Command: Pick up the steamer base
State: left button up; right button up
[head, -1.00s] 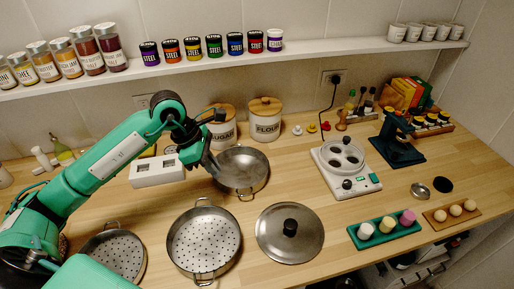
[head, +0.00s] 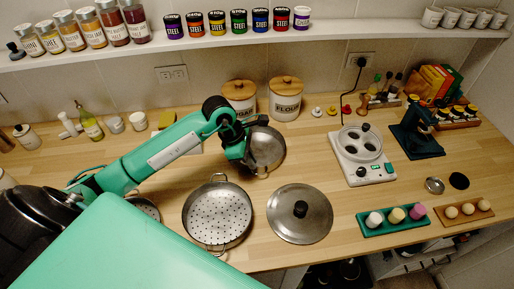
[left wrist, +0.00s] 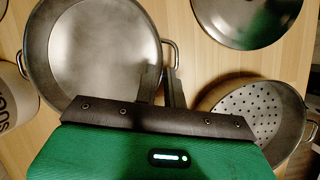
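The steamer base (head: 268,150) is a plain metal pan without holes, in front of the canisters in the head view. In the left wrist view the pan (left wrist: 95,50) fills the upper left, with a loop handle at its right rim. My left gripper (left wrist: 162,82) has its two dark fingers close together at that handle and appears shut on it. In the head view the left gripper (head: 240,158) covers the pan's left side. I cannot tell whether the pan is clear of the counter. My right gripper is in no view.
A perforated steamer pan (head: 217,214) and a round lid (head: 300,212) lie in front on the counter. The sugar (head: 240,97) and flour (head: 286,98) canisters stand close behind. Open wood lies between the base and the hot plate.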

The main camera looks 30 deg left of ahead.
aim_at(260, 172)
pick_arm(q)
jog(key=shift+p+x, duration=0.45)
jog(key=shift+x, duration=1.2)
grip_shut()
jog(key=shift+w+r, duration=0.1)
jog(key=shift+r, duration=0.05)
